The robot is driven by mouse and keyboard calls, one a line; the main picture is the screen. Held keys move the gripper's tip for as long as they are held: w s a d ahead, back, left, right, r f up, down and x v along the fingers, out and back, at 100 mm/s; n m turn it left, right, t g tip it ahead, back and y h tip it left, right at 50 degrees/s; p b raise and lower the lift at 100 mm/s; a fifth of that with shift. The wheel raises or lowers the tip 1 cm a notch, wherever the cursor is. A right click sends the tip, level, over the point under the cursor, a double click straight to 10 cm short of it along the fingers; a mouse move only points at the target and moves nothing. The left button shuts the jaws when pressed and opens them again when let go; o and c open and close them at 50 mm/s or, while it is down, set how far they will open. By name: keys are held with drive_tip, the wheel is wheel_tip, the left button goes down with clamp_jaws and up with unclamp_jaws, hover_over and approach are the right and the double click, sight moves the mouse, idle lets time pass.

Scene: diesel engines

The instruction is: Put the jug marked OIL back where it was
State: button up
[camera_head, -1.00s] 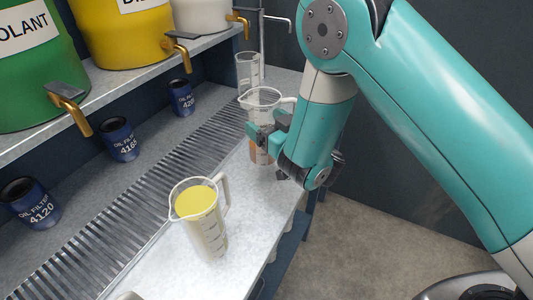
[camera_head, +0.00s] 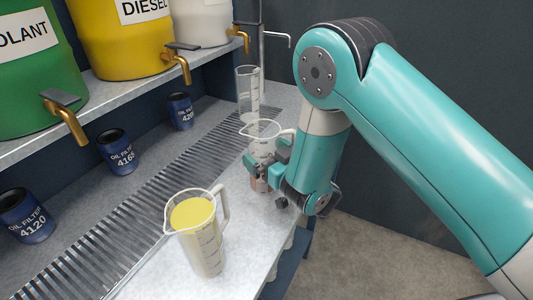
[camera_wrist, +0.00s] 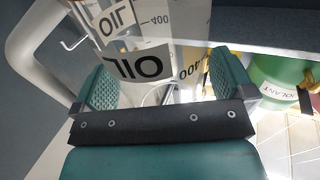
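The jug marked OIL (camera_head: 260,148) is a clear measuring jug with a little reddish-brown liquid at its bottom. It stands upright over the far end of the counter; whether its base touches the counter I cannot tell. My gripper (camera_head: 268,168) is shut on it, with a finger on each side of the body. In the wrist view the OIL label on the jug (camera_wrist: 140,66) shows between the green fingers of my gripper (camera_wrist: 160,80). The jug's handle side is partly hidden by my gripper in the head view.
A second jug with yellow liquid (camera_head: 196,232) stands nearer on the counter (camera_head: 150,275). A tall clear cylinder (camera_head: 247,88) stands behind the OIL jug. Oil filters, including one marked 4165 (camera_head: 117,153), line the back beyond the slotted grate (camera_head: 150,193). Drums with taps fill the shelf above.

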drive_tip(key=shift+r, duration=0.2)
drive_tip(key=b+v, duration=0.4)
drive_tip(key=v, duration=0.7)
drive_tip(key=w+d+r+m+g+h, duration=0.2)
drive_tip(key=d+m+h, duration=0.2)
drive_tip(key=h, duration=0.1)
drive_tip(key=s+r+n+g, duration=0.2)
drive_tip(key=s+r+g, duration=0.3)
drive_tip(key=s, duration=0.6)
drive_tip(key=s+r+n+g, duration=0.2)
drive_tip(key=s+r+g, duration=0.4)
drive_tip(key=s, duration=0.6)
drive_tip(key=shift+a+g+h, duration=0.15)
drive_tip(key=shift+g+h, duration=0.25)
drive_tip(key=shift+g, duration=0.6)
drive_tip(key=shift+w, duration=0.1)
